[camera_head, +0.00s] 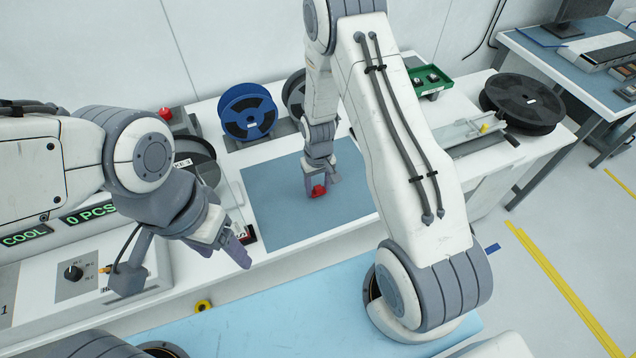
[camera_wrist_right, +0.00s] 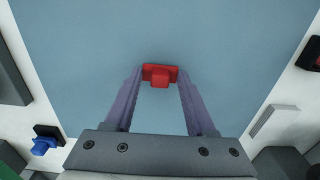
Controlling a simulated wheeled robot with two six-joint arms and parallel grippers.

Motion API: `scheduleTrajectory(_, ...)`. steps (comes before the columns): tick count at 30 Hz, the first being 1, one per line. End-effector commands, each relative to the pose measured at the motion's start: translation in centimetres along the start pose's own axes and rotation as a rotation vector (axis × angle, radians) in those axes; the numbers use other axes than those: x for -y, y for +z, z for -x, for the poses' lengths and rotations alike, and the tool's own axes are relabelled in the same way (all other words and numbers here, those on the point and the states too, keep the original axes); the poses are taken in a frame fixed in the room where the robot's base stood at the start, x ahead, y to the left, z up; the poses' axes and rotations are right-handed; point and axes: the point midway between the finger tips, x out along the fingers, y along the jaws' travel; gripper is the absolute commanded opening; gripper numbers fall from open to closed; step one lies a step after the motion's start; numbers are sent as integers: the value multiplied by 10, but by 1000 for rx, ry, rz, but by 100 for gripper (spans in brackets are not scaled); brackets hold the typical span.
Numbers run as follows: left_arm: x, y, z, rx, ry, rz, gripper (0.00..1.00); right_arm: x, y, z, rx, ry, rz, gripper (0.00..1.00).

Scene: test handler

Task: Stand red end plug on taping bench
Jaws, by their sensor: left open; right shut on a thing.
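The red end plug (camera_head: 318,191) is between the fingers of my right gripper (camera_head: 322,184), over the blue mat (camera_head: 275,205) of the white bench. In the right wrist view the plug (camera_wrist_right: 160,76) sits at the tips of the two fingers, its wider flange on the far side. My right gripper is shut on it. I cannot tell whether the plug touches the mat. My left gripper (camera_head: 243,252) is open and empty near the bench's front edge, left of the mat.
A blue reel (camera_head: 247,112) stands behind the mat. A green tray (camera_head: 430,82) and a large black reel (camera_head: 523,103) are at the right. A grey box with a red button (camera_head: 166,113) is at the back left. The mat around the plug is clear.

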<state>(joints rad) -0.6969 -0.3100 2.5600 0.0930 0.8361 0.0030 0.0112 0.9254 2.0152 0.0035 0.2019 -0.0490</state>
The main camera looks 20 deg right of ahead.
Motion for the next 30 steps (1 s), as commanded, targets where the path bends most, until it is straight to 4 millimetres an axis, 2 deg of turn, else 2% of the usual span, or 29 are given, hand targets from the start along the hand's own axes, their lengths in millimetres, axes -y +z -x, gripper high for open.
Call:
scheduleTrajectory(12,0,0,-4,0,0,0,67,0,0,-7,-1,0,0,11)
scheduleTrajectory(13,0,0,-3,0,0,0,67,0,0,-5,-1,0,0,67)
scheduleTrajectory(14,0,0,-3,0,0,0,67,0,0,-5,-1,0,0,79)
scheduleTrajectory(15,0,0,-3,0,0,0,67,0,0,-5,-1,0,0,86)
scheduleTrajectory(24,0,0,-2,0,0,0,67,0,0,-4,-1,0,0,86)
scheduleTrajectory(27,0,0,1,0,0,0,67,0,0,2,-2,0,0,86)
scheduleTrajectory(30,0,0,-5,0,0,0,67,0,-2,11,-6,0,0,86)
